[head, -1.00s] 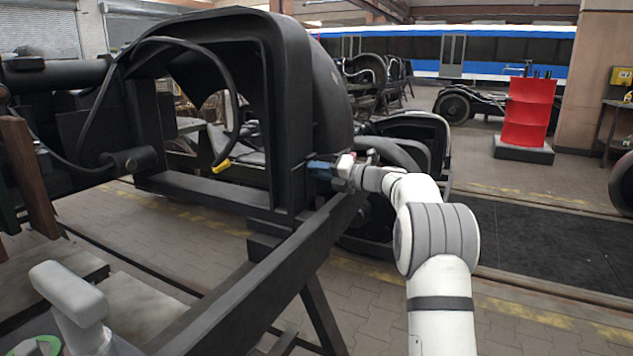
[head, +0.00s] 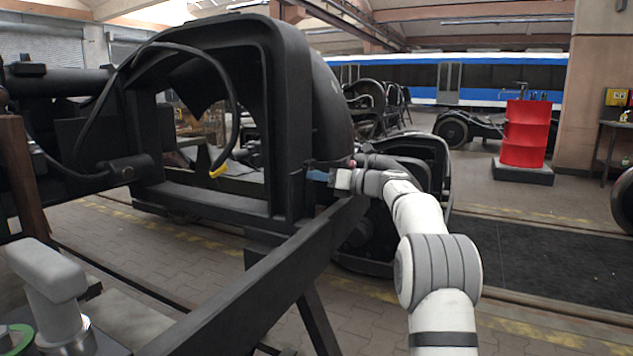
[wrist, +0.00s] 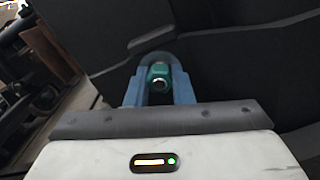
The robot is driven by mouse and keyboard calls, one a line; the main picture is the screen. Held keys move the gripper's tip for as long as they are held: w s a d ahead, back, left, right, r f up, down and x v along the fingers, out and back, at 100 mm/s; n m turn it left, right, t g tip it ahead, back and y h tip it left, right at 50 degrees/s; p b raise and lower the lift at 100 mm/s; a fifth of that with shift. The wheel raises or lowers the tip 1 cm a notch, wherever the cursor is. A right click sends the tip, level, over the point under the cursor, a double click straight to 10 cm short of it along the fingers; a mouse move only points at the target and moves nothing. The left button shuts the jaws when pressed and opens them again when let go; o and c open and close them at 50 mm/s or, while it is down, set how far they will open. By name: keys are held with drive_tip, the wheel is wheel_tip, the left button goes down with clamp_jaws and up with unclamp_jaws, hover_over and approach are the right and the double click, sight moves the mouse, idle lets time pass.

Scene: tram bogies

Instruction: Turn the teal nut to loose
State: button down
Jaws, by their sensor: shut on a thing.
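The teal nut (wrist: 159,72) shows in the wrist view, between the two blue fingers of my gripper (wrist: 158,82), against a dark surface. The fingers are shut on its sides. A round opening or bright end faces the camera on its near side. In the head view my gripper (head: 318,176) is at the right-hand post of the black bogie frame (head: 291,130), its blue fingers small there. The nut cannot be made out in the head view.
A black beam (head: 270,262) runs from the lower left up to just below my gripper. A black hose (head: 232,95) with a yellow end hangs inside the frame's arch. A red stand (head: 526,133) is far to the right.

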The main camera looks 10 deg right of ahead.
drive_tip(key=shift+d+f, duration=0.1)
idle(0.3)
drive_tip(key=c, duration=1.3)
unclamp_jaws()
drive_tip(key=shift+o, duration=0.2)
drive_tip(key=p+v, duration=0.1)
drive_tip(key=v, duration=0.6)
drive_tip(key=shift+s+d+p, duration=0.2)
drive_tip(key=shift+d+p, duration=0.1)
drive_tip(key=shift+p, duration=0.1)
